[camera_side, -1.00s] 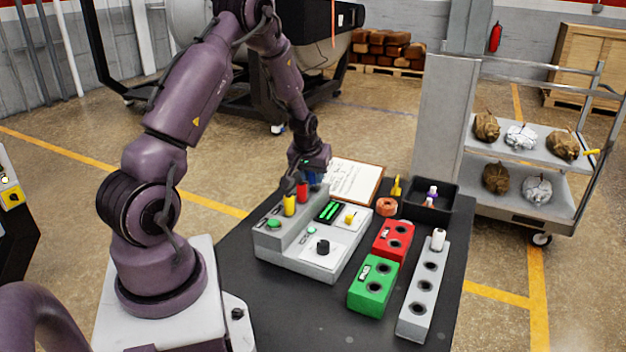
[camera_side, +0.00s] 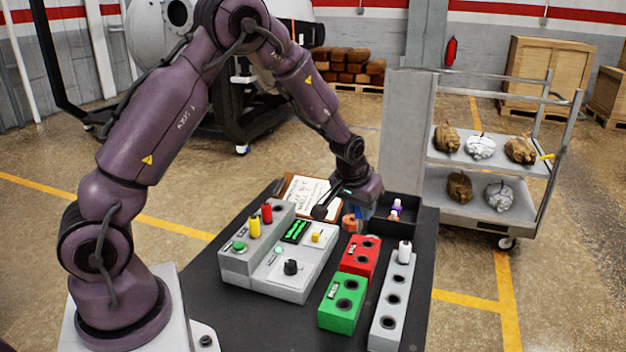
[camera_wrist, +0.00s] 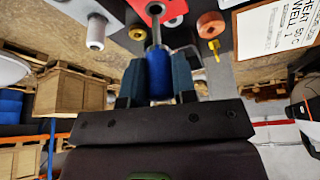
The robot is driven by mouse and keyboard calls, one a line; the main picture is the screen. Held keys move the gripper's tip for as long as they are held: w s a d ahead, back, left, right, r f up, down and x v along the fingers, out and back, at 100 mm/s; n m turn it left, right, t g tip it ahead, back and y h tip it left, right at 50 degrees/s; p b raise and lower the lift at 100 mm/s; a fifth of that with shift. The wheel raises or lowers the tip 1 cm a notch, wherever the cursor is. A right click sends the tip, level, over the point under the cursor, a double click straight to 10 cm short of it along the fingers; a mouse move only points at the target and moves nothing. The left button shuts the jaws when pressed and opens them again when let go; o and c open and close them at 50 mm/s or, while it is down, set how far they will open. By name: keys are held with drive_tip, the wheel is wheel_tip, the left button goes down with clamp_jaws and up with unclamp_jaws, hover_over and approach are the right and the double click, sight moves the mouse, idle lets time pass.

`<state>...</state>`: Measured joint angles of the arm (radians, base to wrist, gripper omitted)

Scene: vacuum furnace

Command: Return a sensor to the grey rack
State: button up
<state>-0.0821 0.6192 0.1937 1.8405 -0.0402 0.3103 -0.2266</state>
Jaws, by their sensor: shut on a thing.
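My gripper (camera_side: 362,206) is shut on a blue sensor (camera_wrist: 159,75), held above the table near the black tray; its grey metal rod points away from the wrist. In the side view only a little blue shows below the gripper. The grey rack (camera_side: 385,326) is the long block at the table's right. A white sensor (camera_side: 404,253) stands in its far end, and the holes in front of it are empty. The white sensor also shows in the wrist view (camera_wrist: 96,32).
A red block (camera_side: 360,257) and a green block (camera_side: 341,303) with holes stand left of the rack. The grey console (camera_side: 262,284) holds yellow and red sensors. An orange ring (camera_wrist: 211,25), a clipboard (camera_wrist: 275,30) and a black tray (camera_side: 404,206) lie close to my gripper.

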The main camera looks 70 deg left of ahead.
drive_tip(key=m, duration=0.1)
hover_over(401, 275)
drive_tip(key=s, duration=0.2)
wheel_tip(401, 275, down, 2)
drive_tip(key=shift+w+d+f+n, duration=0.15)
drive_tip(key=shift+w+f+n, duration=0.15)
drive_tip(key=shift+f, duration=0.25)
drive_tip(key=shift+w+d+f+n, duration=0.15)
drive_tip(key=shift+w+f+n, duration=0.05)
drive_tip(key=shift+f+n, duration=0.25)
drive_tip(key=shift+f, duration=0.5)
drive_tip(key=shift+f, duration=1)
drive_tip(key=shift+f, duration=0.25)
drive_tip(key=shift+f, duration=0.65)
drive_tip(key=shift+f, duration=0.25)
idle(0.5)
